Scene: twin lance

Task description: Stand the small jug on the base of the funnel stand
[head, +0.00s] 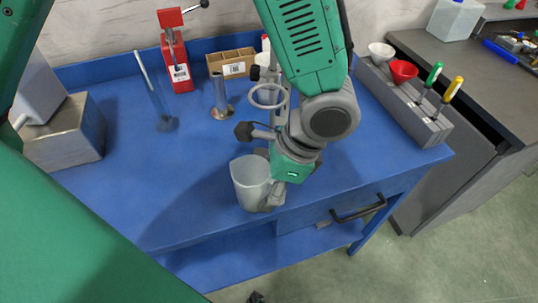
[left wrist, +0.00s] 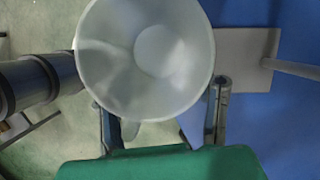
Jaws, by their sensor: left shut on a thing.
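The small jug (head: 250,183) is a whitish, open-topped vessel near the front edge of the blue table. My left gripper (head: 273,194) is shut on it from the right side in the head view. In the left wrist view the jug's mouth (left wrist: 150,60) faces the camera between the two fingers. Whether its bottom touches the table I cannot tell. The funnel stand's ring (head: 269,96) shows behind it, left of my arm. My arm hides much of the stand. In the left wrist view a flat grey base (left wrist: 245,48) with a rod lies right of the jug. My right gripper is not in view.
A grey rack (head: 412,112) with funnels and screwdrivers is at right. The blue table (head: 190,185) is clear left of the jug.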

